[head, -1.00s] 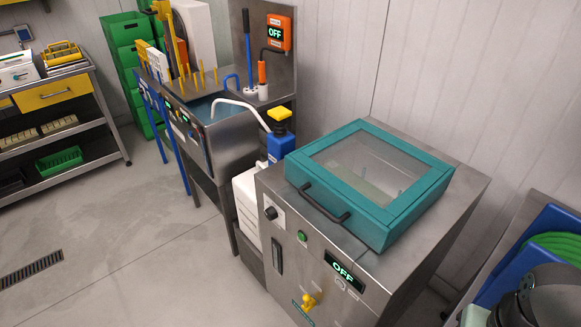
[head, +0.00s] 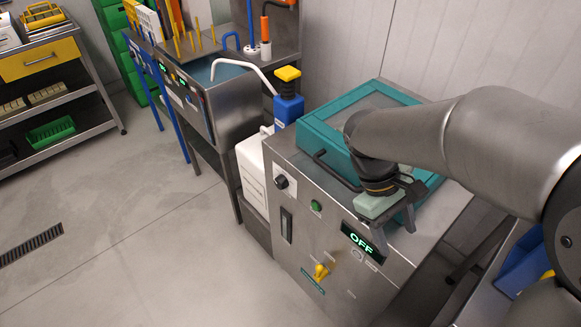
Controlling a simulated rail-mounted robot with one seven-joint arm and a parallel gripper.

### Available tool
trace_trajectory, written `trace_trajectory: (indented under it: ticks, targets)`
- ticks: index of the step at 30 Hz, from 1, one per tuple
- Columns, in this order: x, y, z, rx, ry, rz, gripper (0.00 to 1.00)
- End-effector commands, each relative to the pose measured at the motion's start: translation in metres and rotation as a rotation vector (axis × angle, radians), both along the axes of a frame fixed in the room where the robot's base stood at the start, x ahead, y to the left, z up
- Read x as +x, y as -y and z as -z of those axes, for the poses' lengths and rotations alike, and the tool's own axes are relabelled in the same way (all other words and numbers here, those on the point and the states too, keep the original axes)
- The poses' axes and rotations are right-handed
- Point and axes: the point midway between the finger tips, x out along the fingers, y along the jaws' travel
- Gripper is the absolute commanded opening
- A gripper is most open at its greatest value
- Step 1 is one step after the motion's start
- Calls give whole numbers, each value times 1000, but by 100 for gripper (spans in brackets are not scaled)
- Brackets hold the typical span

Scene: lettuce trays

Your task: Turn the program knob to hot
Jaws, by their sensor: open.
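The steel machine (head: 290,228) with a teal framed lid stands in the middle of the head view. A small black round knob (head: 281,182) with a white plate sits at the upper left of its front; its markings are too small to read. The dark display (head: 361,239) reads OFF in green. My gripper (head: 396,231) is open and empty, pointing down over the machine's front top edge, right of the black knob and apart from it.
The teal lid (head: 318,138) is closed, with a dark bar handle (head: 336,171) at its front. A green button (head: 316,206) lies between knob and display. A white canister (head: 252,178) and blue bottle (head: 289,108) stand at the left. The floor in front is clear.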

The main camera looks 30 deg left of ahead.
Motion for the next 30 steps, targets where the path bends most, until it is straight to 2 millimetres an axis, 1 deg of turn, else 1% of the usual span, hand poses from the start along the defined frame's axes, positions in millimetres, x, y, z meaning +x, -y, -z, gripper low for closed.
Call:
trace_trajectory:
  ticks: [1,2,3,6,8,9,11,12,14,15,17,18,19,21,24,27,30]
  targets:
    - [4,-34,17,-66,-38,-135,57]
    - [6,-52,24,-109,-55,-211,57]
    - [8,-76,32,-168,-69,-307,57]
    - [13,-127,53,-295,-71,-497,57]
    - [14,-153,66,-363,-56,-586,57]
    - [15,-171,75,-407,-39,-644,57]
    - [14,-199,89,-480,-5,-733,57]
    - [12,-220,100,-534,27,-798,57]
    - [6,-256,118,-628,89,-904,57]
    - [-1,-281,129,-691,142,-973,57]
    - [-14,-315,142,-778,221,-1068,57]
    - [-25,-335,149,-830,272,-1122,57]
    - [-33,-348,153,-866,307,-1159,57]
    - [-50,-374,161,-930,383,-1227,57]
    - [-69,-396,167,-988,453,-1286,57]
    - [-74,-403,168,-1011,481,-1306,57]
    - [-66,-400,167,-1014,483,-1307,57]
